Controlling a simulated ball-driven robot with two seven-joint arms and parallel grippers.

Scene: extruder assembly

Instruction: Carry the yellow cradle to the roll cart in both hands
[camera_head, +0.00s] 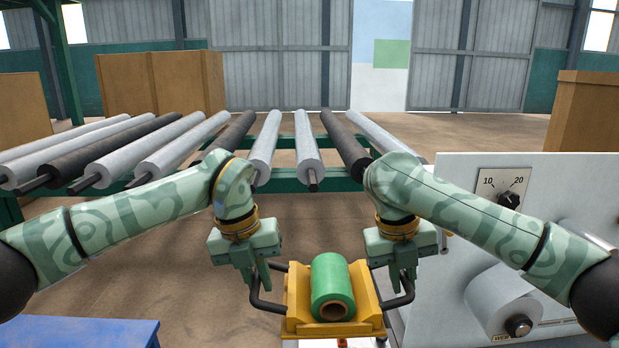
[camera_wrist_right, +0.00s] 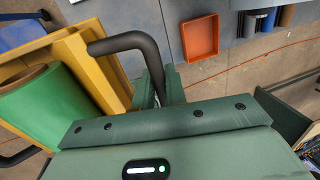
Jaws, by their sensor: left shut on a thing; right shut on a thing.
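The yellow cradle (camera_head: 297,308) is at the bottom middle of the head view, with a green roll (camera_head: 332,281) on a brown core lying in it. A black handle sticks out on each side. My left gripper (camera_head: 258,284) is shut on the left handle, and my right gripper (camera_head: 402,286) is shut on the right handle. In the right wrist view the cradle (camera_wrist_right: 82,50) and its handle (camera_wrist_right: 122,43) show beside my right fingers (camera_wrist_right: 158,88). No separate roll cart is clearly identifiable; a green rack (camera_head: 285,184) bearing several grey and black rolls stands ahead.
A pale machine panel (camera_head: 467,190) with a dial and a white roll (camera_head: 502,298) stands at the right. A blue surface (camera_head: 85,332) is at the lower left. Brown boxes (camera_head: 160,83) stand behind the rack. An orange tray (camera_wrist_right: 200,38) shows in the wrist view. Open floor lies before the rack.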

